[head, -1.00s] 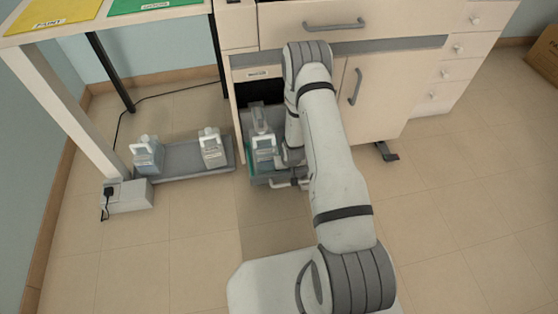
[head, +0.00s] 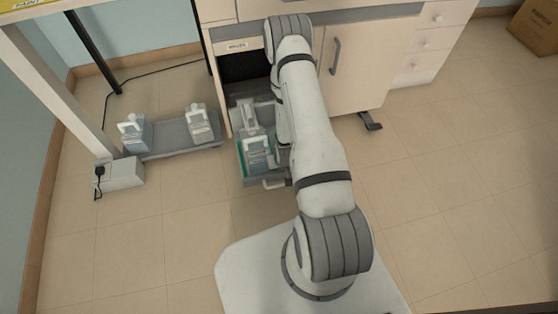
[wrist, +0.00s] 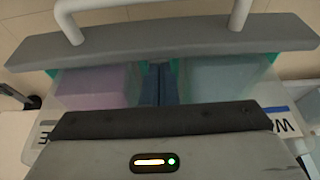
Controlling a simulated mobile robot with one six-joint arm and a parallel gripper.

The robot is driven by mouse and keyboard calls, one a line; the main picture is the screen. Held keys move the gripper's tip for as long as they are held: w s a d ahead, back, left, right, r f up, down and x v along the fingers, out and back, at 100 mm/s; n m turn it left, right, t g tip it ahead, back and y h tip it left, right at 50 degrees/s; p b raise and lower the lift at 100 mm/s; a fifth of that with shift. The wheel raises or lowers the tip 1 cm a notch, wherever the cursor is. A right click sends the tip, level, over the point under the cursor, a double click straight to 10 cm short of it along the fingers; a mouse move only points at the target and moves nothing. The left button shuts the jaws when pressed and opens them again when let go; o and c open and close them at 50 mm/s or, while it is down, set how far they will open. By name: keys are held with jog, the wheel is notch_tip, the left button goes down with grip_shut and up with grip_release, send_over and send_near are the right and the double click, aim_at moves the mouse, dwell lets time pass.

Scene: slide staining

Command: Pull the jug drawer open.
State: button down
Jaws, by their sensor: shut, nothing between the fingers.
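The jug drawer stands pulled out of the cabinet, low down, in the head view. Its grey front (wrist: 160,43) and pale handle (head: 273,183) face my base. Several jugs, one of them a clear jug with a white handle (head: 257,153), sit inside. In the wrist view the handle (wrist: 240,14) shows at the top, beyond the drawer front. My gripper (wrist: 158,84) is shut and empty; its dark fingers show between a purplish block shape (wrist: 95,86) and a pale teal one (wrist: 220,78), apart from the handle in the picture. My arm hides the gripper in the head view.
A grey floor tray (head: 165,141) with two jugs stands left of the drawer, beside a white box (head: 120,173) with a plug. A cabinet door (head: 350,70) is to the right. Open floor lies to the right and front.

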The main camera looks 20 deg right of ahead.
dwell(0.3)
jog(key=shift+d+r, duration=0.1)
jog(key=shift+r, duration=0.05)
jog(key=p+v, duration=0.6)
jog(key=v, duration=0.3)
jog(key=shift+s+r, duration=0.2)
jog(key=shift+r, duration=0.1)
jog(key=w+a+r+p, duration=0.15)
jog(key=r+p, duration=0.55)
jog(key=r, duration=1.4)
jog(key=w+a+r+p, duration=0.15)
jog(key=r+p, duration=0.45)
jog(key=r, duration=1.5)
jog(key=s+a+r+p, duration=0.1)
jog(key=s+r+p, duration=0.2)
jog(key=s+r, duration=0.3)
jog(key=s+a+r+n+p, duration=0.1)
jog(key=s+r+p, duration=0.3)
jog(key=r, duration=0.9)
jog(key=s+a+r+g+p, duration=0.1)
jog(key=s+a+r+p, duration=0.2)
jog(key=s+r, duration=0.4)
notch_tip(320, 180, up, 3)
jog(key=shift+s+a+r+n+y+p, duration=0.1)
jog(key=shift+s+a+n+y+p, duration=0.05)
jog(key=shift+s+n+y+p, duration=0.2)
